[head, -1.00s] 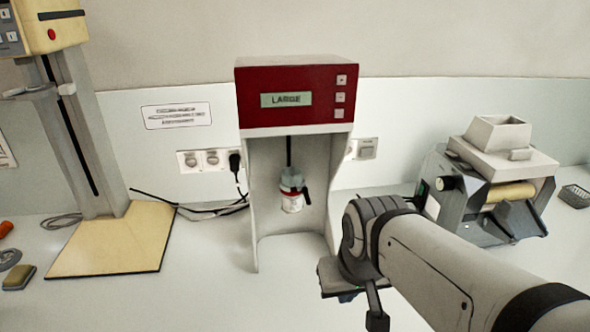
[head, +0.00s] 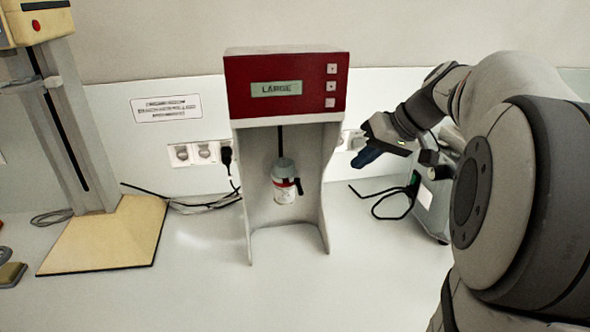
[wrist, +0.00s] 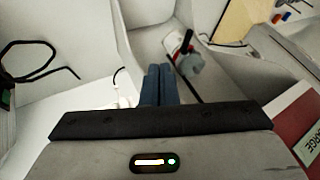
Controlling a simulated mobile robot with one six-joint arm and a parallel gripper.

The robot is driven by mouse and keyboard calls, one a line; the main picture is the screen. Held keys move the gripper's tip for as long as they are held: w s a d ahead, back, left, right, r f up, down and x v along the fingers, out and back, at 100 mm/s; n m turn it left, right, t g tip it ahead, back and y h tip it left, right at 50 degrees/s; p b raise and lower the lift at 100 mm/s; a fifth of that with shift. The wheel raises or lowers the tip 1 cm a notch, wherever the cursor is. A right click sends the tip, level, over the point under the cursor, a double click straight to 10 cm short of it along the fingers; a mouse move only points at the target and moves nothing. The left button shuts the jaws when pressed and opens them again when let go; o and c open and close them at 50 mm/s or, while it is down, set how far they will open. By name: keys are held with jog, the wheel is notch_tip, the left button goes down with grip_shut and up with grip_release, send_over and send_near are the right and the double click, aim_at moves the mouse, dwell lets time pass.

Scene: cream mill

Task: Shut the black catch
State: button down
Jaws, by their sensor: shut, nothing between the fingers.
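The black catch (head: 299,187) is a small dark lever on the right side of a white and red jar (head: 284,190) with a grey lid. It stands out from the jar, just below the lid; I cannot tell its exact angle.
The machine's right side wall (head: 328,190) stands between my gripper and the jar; its front is open. A grey device (head: 432,195) with a black cable stands on the right. A cream stand (head: 110,235) is at left. The counter in front of the machine is clear.

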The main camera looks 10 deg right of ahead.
aim_at(299, 187)
jog(key=shift+a, duration=0.1)
jog(key=w+a+f+p, duration=0.2)
jog(key=w+a+f, duration=0.1)
jog(key=a+f, duration=0.5)
jog(key=shift+w+a+p, duration=0.3)
jog(key=shift+w+p, duration=0.05)
jog(key=shift+p, duration=0.05)
